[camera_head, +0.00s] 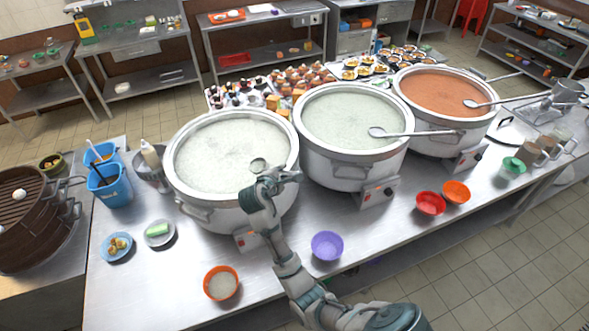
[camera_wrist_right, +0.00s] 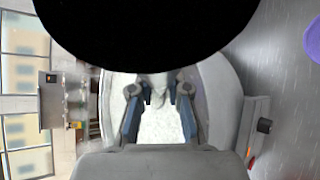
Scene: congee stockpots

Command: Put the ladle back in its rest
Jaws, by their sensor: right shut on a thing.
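My right gripper (camera_head: 277,178) is at the front right rim of the left stockpot (camera_head: 190,205), which holds pale congee. It is shut on what looks like a ladle. The round ladle bowl (camera_head: 258,165) shows just beyond the gripper, over the congee. I cannot tell whether it touches the congee. In the right wrist view the two fingers (camera_wrist_right: 158,98) point at the pot, with a small grey part between them. A large black shape (camera_wrist_right: 150,30) hides the top of that view. I cannot make out the ladle's rest for sure. My left gripper is not in view.
Ladles lie across the middle pot (camera_head: 345,172) and the right pot (camera_head: 440,140). A purple bowl (camera_head: 327,246) and an orange bowl (camera_head: 221,283) stand near the front edge. Red bowls (camera_head: 430,204), blue tubs (camera_head: 113,188) and small plates stand around the pots.

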